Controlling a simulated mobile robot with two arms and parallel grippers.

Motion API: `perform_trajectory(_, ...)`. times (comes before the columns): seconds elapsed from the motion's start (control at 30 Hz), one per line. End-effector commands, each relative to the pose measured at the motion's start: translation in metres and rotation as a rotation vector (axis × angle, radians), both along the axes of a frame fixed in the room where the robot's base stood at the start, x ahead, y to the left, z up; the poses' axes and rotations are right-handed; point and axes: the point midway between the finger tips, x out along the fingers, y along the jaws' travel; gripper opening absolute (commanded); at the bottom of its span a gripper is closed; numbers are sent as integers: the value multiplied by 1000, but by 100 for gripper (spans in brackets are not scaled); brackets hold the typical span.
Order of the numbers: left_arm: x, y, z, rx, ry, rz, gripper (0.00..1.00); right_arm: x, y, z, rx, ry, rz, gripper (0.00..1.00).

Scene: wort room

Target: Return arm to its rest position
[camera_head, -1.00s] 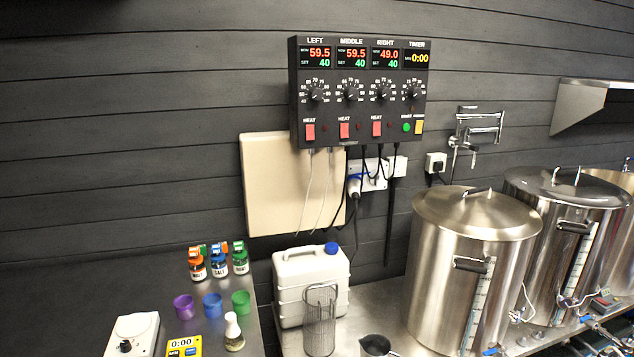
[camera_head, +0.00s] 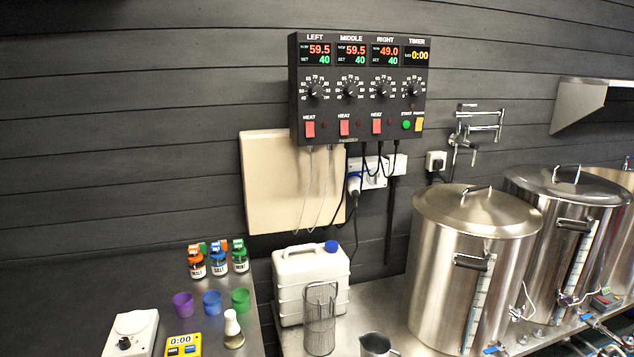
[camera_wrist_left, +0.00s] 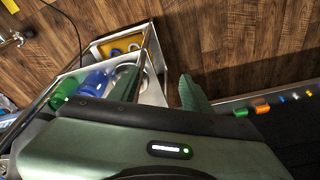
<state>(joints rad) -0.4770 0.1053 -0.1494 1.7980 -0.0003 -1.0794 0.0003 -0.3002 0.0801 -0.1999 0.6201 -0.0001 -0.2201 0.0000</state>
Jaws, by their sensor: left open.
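My left gripper (camera_wrist_left: 162,94) shows in the left wrist view as a dark green body with a lit status light and fingers pointing up the picture. It is open, and nothing shows between its fingers. It hangs over a wooden floor beside an open metal-sided drawer or bin (camera_wrist_left: 152,68) holding green and blue items. Neither of my arms shows in the head view. My right gripper is in neither view.
In the head view a control panel (camera_head: 361,88) hangs on the dark wall. Steel kettles (camera_head: 470,260), a white canister (camera_head: 311,280), a mesh basket (camera_head: 320,320) and a small steel jug (camera_head: 376,344) stand on the counter. Small bottles (camera_head: 219,262) and cups (camera_head: 212,303) stand left.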

Motion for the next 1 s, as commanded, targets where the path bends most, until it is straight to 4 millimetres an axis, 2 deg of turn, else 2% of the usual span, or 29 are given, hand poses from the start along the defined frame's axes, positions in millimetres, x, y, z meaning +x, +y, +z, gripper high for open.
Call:
perform_trajectory(0.03,-10,1,-34,3,24,-2,48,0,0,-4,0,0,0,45)
perform_trajectory(0.2,-56,8,-131,8,68,-12,48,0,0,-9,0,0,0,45)
perform_trajectory(0.3,-92,13,-177,11,93,-18,48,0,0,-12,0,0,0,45)
perform_trajectory(0.4,-129,20,-210,14,113,-22,48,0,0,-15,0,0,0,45)
perform_trajectory(0.5,-160,26,-230,17,128,-26,48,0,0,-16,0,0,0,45)
perform_trajectory(0.63,-184,31,-242,19,138,-30,48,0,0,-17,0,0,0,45)
perform_trajectory(0.73,-190,33,-245,19,139,-31,48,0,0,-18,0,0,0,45)
perform_trajectory(1.0,-190,33,-245,19,139,-31,48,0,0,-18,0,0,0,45)
